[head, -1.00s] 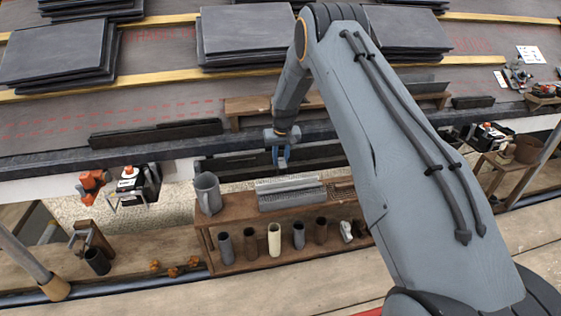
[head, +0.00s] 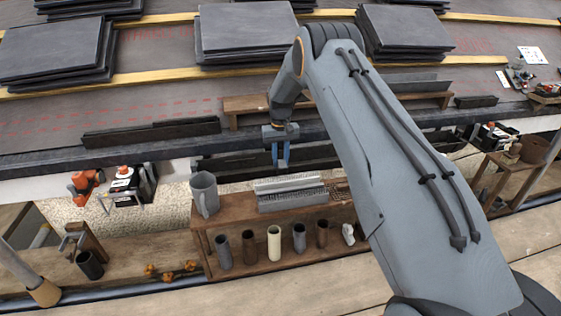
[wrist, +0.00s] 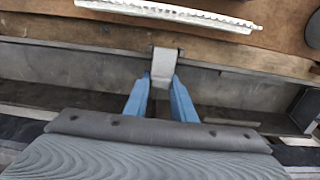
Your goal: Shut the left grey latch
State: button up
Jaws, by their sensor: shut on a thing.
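The grey latch (wrist: 166,62) shows in the wrist view as a short light-grey tab at the edge of a brown wooden board, over a long grey trough. My gripper (wrist: 161,82) has its two blue fingers on either side of the latch's lower part, closed on it. In the head view my gripper (head: 280,157) points down behind the wooden shelf, in front of the dark roof edge. The latch cannot be made out in the head view. I cannot tell how far the latch is turned.
The wooden shelf (head: 210,234) carries a grey jug (head: 204,194) and a ridged metal piece (head: 291,193), with several tubes below. Slate stacks (head: 245,33) lie on the roof.

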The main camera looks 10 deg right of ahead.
jog(key=o, duration=1.1)
jog(key=shift+c, duration=0.2)
jog(key=shift+r+p, duration=0.95)
jog(key=shift+r, duration=2.95)
